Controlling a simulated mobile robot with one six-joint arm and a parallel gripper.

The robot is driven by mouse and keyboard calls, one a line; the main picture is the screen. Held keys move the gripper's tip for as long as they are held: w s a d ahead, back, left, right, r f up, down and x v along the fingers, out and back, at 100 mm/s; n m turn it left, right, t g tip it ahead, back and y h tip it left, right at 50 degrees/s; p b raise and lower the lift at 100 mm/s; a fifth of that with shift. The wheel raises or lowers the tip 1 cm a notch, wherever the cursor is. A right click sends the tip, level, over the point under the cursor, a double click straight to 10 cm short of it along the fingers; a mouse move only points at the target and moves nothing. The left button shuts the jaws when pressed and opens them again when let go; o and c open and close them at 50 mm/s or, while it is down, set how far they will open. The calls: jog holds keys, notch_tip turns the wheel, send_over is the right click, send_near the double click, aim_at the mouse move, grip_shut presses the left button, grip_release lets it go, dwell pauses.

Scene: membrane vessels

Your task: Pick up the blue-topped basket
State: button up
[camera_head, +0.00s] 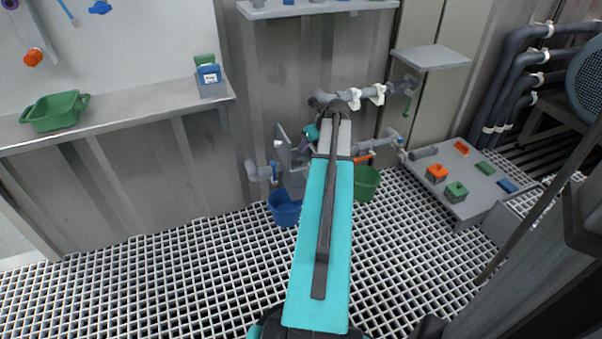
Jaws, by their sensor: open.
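No basket with a plainly blue top can be made out. A blue bucket (285,209) stands on the grating floor by the wall, left of my teal arm. A green basket (55,111) with side handles sits on the left shelf. A green bucket (367,184) stands right of my arm, partly hidden by it. My gripper (292,165) seems to be the grey parts beyond my forearm, just above the blue bucket. It is open and partly hidden by the arm. Whether it touches the bucket cannot be told.
A blue box with a white label (209,75) stands on the left shelf (150,107). Pipes (360,98) with valves run along the wall behind my arm. A low grey table (470,208) with coloured blocks stands at right. The grating floor (150,280) at left is clear.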

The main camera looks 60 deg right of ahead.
jog(key=shift+s+d, duration=0.15)
jog(key=shift+s, duration=0.05)
jog(key=b, duration=0.3)
send_near(301, 159)
jog(key=x, duration=0.3)
jog(key=shift+w+f, duration=0.15)
jog(key=shift+w, duration=0.1)
jog(key=shift+b, duration=0.3)
jog(key=b+x, duration=0.2)
jog(key=x, duration=0.1)
jog(key=shift+s+d+f, duration=0.1)
jog(key=shift+d+f, duration=0.05)
jog(key=shift+d, duration=0.1)
jog(key=shift+b+x, duration=0.75)
jog(key=shift+x, duration=0.2)
